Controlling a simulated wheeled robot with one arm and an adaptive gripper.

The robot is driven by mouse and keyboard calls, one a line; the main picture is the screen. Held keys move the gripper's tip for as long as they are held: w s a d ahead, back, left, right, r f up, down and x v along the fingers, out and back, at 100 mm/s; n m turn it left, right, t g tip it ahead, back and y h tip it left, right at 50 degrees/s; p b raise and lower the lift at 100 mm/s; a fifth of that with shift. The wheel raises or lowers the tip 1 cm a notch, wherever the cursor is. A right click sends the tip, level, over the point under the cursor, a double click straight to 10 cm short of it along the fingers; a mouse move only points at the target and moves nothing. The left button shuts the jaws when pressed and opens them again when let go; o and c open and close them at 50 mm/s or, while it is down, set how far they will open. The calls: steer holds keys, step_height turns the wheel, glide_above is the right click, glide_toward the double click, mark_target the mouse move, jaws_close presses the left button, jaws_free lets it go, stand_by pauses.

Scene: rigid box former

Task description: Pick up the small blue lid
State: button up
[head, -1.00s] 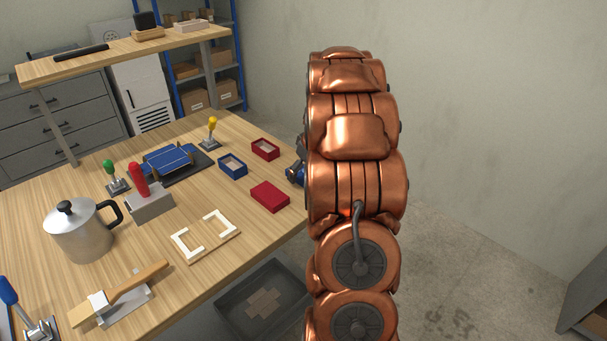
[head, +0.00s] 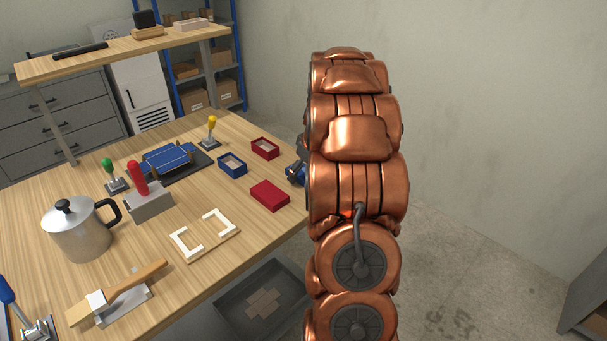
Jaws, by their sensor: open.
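No small blue lid can be made out for certain. A small open blue box (head: 232,165) stands on the wooden table, with its pale inside showing. A small blue and dark piece (head: 296,174) shows at the left edge of my copper arm, by the table's right edge; I cannot tell whether it is part of my wrist or a separate thing. My arm hides what lies behind it, and the fingers of my gripper are not visible.
An open red box (head: 265,148) and a closed-looking red block (head: 269,195) stand near the blue box. A black plate with a blue panelled piece (head: 168,158), a cream corner frame (head: 204,236) and a metal pot (head: 80,232) are further left. A grey bin (head: 262,300) is below the table edge.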

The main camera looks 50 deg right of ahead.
steer(key=shift+c, duration=0.3)
steer(key=c, duration=1)
steer(key=shift+r, duration=0.1)
